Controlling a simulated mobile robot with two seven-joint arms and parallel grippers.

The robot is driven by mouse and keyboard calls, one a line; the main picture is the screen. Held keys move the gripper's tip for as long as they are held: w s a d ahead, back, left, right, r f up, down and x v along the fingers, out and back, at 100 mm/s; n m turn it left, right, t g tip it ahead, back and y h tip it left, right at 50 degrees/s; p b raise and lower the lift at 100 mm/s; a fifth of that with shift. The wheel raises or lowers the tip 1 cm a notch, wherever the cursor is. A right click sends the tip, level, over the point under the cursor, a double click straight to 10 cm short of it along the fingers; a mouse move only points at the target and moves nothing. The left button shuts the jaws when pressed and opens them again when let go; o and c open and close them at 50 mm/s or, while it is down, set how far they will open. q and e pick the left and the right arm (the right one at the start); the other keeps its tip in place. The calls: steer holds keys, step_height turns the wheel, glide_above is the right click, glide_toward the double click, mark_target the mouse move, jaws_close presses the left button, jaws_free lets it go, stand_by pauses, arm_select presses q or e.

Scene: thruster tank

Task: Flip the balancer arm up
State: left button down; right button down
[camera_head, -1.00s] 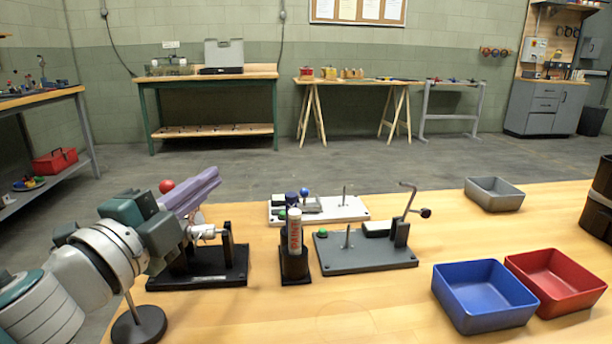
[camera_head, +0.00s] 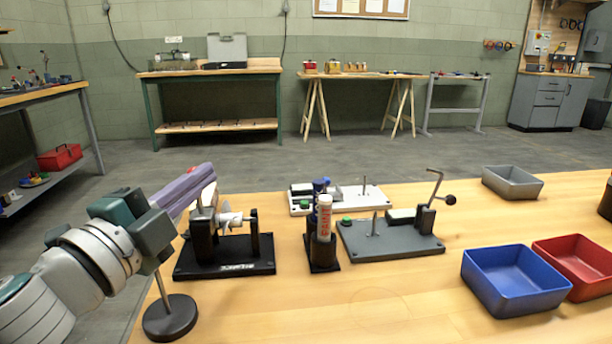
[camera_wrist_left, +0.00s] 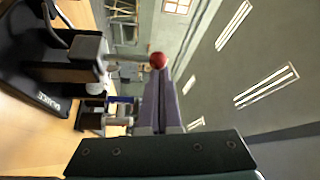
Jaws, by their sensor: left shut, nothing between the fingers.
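The balancer has a black base (camera_head: 225,266) with white lettering and two upright posts with a light cone-shaped part (camera_head: 230,220) between them. Its base also shows at the left of the left wrist view (camera_wrist_left: 28,82). A rod there runs from a grey block to a red ball (camera_wrist_left: 158,60), which I take as the balancer arm's end. My left gripper (camera_head: 210,170) has purple fingers, shut and empty, above and left of the posts. In the left wrist view its fingertips (camera_wrist_left: 158,78) are close to the ball; I cannot tell whether they touch. My right gripper is out of view.
A black holder (camera_head: 322,252) with a white tube stands right of the balancer. A grey plate (camera_head: 395,245) with a bent rod is beyond it. A round-based stand (camera_head: 170,318) is near the front. Blue (camera_head: 515,280) and red (camera_head: 575,265) bins stand right. The front middle table is clear.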

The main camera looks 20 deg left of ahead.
arm_select(q)
steer(key=shift+s+a+n+t+b, duration=0.2)
steer(key=shift+a+n+t+b, duration=0.15)
steer(key=shift+n+b, duration=0.25)
steer(key=s+a+f+n+y+b, duration=0.1)
steer(key=a+n+b, duration=0.1)
steer(key=n, duration=0.1)
steer(key=s+a+f+n+t+y+b, duration=0.1)
steer(key=a+f+n+y+b, duration=0.1)
steer(key=n+b, duration=0.1)
steer(key=s+a+f+n+t+y+b, duration=0.1)
steer(key=a+n+y+b, duration=0.1)
steer(key=n, duration=0.1)
steer(key=shift+s+f+n, duration=0.25)
steer(key=shift+s+n, duration=0.05)
steer(key=shift+s, duration=0.05)
steer(key=shift+s+a+f+b, duration=0.15)
steer(key=shift+a+f+b, duration=0.1)
steer(key=shift+f+b, duration=0.35)
stand_by(0.5)
steer(key=shift+f, duration=0.1)
steer(key=v, duration=1)
